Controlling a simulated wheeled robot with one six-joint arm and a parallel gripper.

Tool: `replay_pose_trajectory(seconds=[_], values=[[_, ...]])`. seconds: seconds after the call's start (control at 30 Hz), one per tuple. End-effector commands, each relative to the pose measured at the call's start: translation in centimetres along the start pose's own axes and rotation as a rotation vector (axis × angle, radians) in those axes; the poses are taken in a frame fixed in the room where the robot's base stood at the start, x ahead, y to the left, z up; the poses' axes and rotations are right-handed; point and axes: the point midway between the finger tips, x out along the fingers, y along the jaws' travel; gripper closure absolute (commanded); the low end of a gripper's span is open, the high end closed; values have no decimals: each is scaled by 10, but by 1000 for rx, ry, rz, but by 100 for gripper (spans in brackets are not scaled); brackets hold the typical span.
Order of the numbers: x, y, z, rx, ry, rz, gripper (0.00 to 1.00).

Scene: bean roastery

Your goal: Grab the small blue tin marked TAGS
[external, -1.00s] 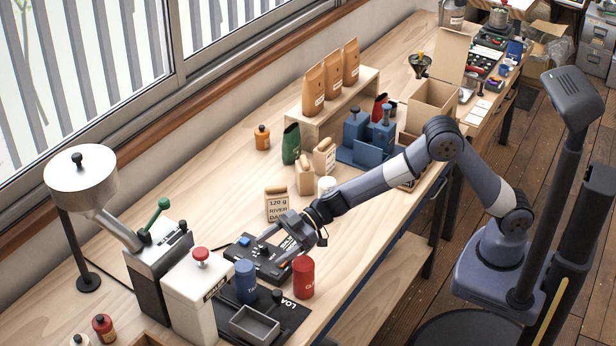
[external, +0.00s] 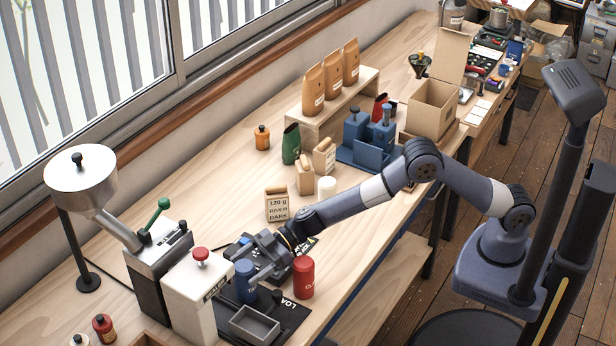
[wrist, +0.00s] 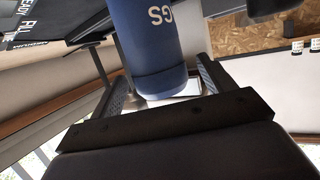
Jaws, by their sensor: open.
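The small blue tin (external: 244,284) stands upright on the dark mat, just left of the red tin (external: 303,277). In the wrist view the blue tin (wrist: 147,42) fills the space between my fingers, with the letters "GS" visible on it. My gripper (external: 252,275) is open at the blue tin, with a finger on either side of it. The wrist view shows my gripper (wrist: 152,75) with gaps beside the tin. Part of the tin's label and its top lie outside the wrist view.
A white canister with a red knob (external: 190,290) stands close on the left of the blue tin. A grey tray (external: 255,325) sits in front. A small card-fronted bag (external: 278,207) stands farther back.

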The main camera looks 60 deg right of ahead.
Motion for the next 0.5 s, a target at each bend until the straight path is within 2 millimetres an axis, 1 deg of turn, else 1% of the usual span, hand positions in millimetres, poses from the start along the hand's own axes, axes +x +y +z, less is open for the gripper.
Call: replay_pose_trajectory(seconds=[0.13, 0.17, 0.5], values=[[0, 0, 0, 0, 0, 0, 22], [0, 0, 0, 0, 0, 0, 24], [0, 0, 0, 0, 0, 0, 52]])
